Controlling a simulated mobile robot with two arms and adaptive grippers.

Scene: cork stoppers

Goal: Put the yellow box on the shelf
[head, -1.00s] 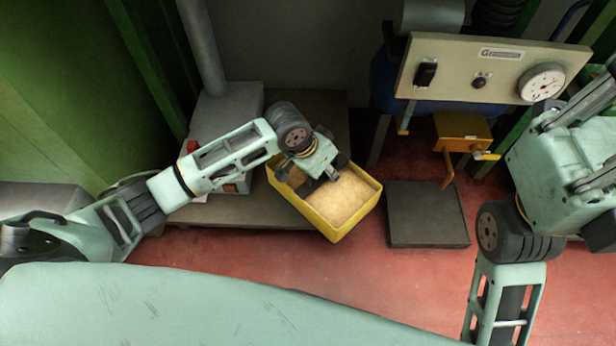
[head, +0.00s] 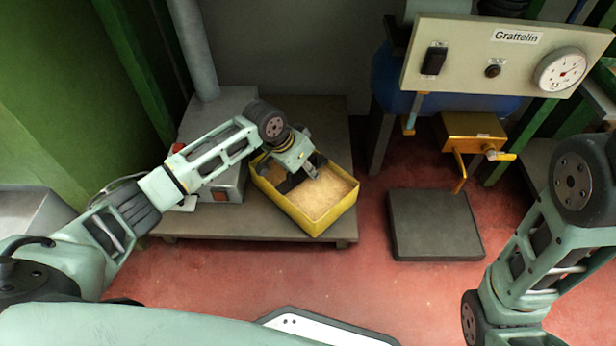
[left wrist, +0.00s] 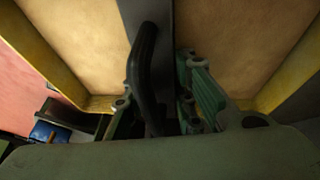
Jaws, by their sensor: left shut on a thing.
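The yellow box (head: 318,227), filled with tan pieces too small to tell apart, is near the middle of the head view. It also fills much of the left wrist view (left wrist: 40,52), where a dark divider crosses it and a black curved handle (left wrist: 142,62) rises between the fingers. My left gripper (head: 311,172) reaches into the box from above and is shut on its handle. The box is over the right part of a low grey-brown platform (head: 260,222); I cannot tell whether it touches it. No shelf can be named with certainty. My right arm shows at the right, its gripper out of view.
A grey machine base with a red button (head: 222,194) stands left of the box. A dark flat block (head: 433,224) lies on the red floor to the right. Behind it are a control panel (head: 500,62) with a dial and a brass-coloured fitting (head: 470,128). Red floor is clear in front.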

